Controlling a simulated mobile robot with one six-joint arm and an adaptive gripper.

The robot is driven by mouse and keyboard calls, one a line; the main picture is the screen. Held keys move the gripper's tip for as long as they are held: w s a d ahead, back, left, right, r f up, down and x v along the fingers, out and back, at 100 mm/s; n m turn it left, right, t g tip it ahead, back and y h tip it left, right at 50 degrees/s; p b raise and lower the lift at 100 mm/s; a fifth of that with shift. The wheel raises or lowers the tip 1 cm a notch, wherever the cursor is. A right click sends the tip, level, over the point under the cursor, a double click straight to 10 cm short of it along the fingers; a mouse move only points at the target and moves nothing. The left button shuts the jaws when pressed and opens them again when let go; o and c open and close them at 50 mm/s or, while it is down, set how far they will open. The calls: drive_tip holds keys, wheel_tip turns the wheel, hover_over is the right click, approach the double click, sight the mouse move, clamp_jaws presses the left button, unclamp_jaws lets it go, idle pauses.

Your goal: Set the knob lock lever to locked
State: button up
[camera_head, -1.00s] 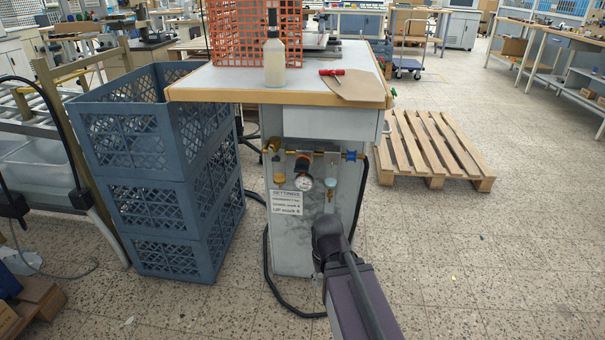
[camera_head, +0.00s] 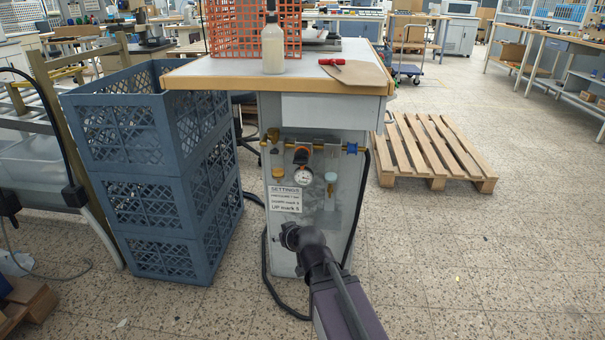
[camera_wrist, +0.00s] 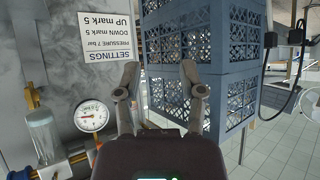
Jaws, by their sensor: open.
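The air unit on the front panel of the stamping table has a round pressure gauge (camera_head: 303,175) below an orange-and-black regulator knob (camera_head: 301,156). I cannot make out the knob lock lever or its position in either view. The gauge (camera_wrist: 90,116) also shows at the lower left of the wrist view, which sees the panel upside down; the regulator knob is not visible there. My gripper (camera_head: 287,236) is in front of the panel, below the gauge and the settings sign. In the wrist view its two fingers (camera_wrist: 158,93) are spread apart with nothing between them.
The settings sign (camera_head: 285,199) is left of a clear filter bowl (camera_head: 331,190). Stacked blue crates (camera_head: 143,190) stand close on the left. A black hose (camera_head: 264,262) runs down beside the cabinet. A wooden pallet (camera_head: 437,150) lies on the right, with open floor in front.

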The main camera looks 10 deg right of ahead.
drive_tip(key=w+r+t+b, duration=0.4)
drive_tip(key=r+t, duration=0.1)
drive_tip(key=t, duration=0.2)
drive_tip(key=m+t+h+b, duration=0.4)
drive_tip(key=m+h, duration=0.2)
drive_tip(key=h, duration=0.3)
approach(302, 169)
drive_tip(key=s+a+f, duration=0.1)
drive_tip(key=s+a, duration=0.1)
drive_tip(key=shift+s+d+r+m+h, duration=0.15)
drive_tip(key=shift+m+h, duration=0.1)
drive_tip(key=shift+h, duration=0.2)
drive_tip(key=shift+s+d+f+m+h, duration=0.1)
drive_tip(key=shift+s+m+h, duration=0.15)
drive_tip(key=shift+h, duration=0.2)
drive_tip(key=shift+w+r, duration=0.1)
drive_tip(key=shift+w, duration=0.15)
drive_tip(key=p+x, duration=0.5)
drive_tip(key=x, duration=0.8)
drive_tip(key=shift+w+d, duration=0.1)
drive_tip(key=shift+w, duration=0.1)
clamp_jaws()
